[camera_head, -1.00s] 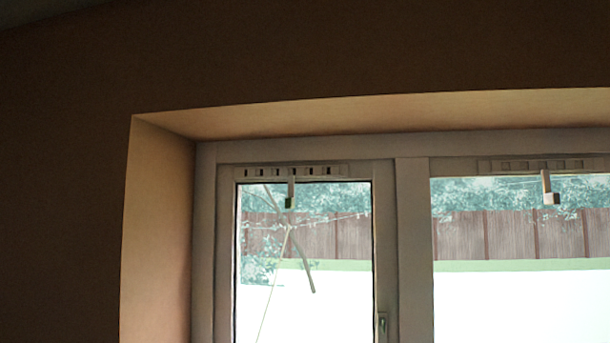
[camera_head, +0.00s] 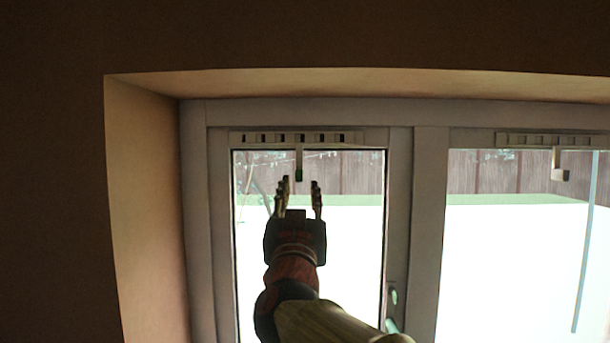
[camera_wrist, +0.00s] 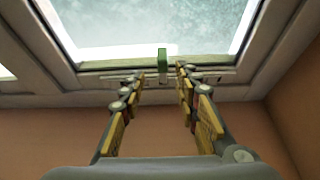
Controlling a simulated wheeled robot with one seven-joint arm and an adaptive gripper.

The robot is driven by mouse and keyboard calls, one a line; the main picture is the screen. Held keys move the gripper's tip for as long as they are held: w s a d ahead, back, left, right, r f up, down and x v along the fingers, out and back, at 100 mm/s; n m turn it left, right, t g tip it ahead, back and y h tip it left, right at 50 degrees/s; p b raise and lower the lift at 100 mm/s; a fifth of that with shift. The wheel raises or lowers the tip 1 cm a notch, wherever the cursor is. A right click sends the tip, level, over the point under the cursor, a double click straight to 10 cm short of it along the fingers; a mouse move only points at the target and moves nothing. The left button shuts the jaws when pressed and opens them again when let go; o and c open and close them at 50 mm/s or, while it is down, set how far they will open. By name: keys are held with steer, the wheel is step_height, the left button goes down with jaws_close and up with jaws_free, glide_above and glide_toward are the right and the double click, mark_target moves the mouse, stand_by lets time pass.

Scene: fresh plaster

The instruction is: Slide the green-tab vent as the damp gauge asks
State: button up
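The green-tab vent (camera_head: 325,138) is a pale slotted strip on the top rail of the left window sash, with dark gaps showing in its slots. Its stem hangs down to a small green tab (camera_head: 299,175), which also shows bright green in the wrist view (camera_wrist: 162,60). My gripper (camera_head: 299,184) is open and empty, its tips just below or level with the tab in the head view. In the wrist view the tab appears between the two spread fingers, with clear space on both sides. The damp gauge is not seen in either view.
A second vent (camera_head: 513,139) with a pale-ended tab (camera_head: 560,174) is on the right sash; its slots look pale. A window handle (camera_head: 393,296) is on the left sash's right side. The plaster reveal (camera_head: 150,200) bounds the left.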

mark_target(299, 177)
steer(key=p+x, duration=0.1)
steer(key=x, duration=0.3)
steer(key=p+x, duration=0.1)
steer(key=x, duration=0.2)
steer(key=shift+w+a, duration=0.2)
steer(key=shift+w, duration=0.25)
steer(key=c, duration=0.4)
steer(key=c, duration=0.3)
jaws_close()
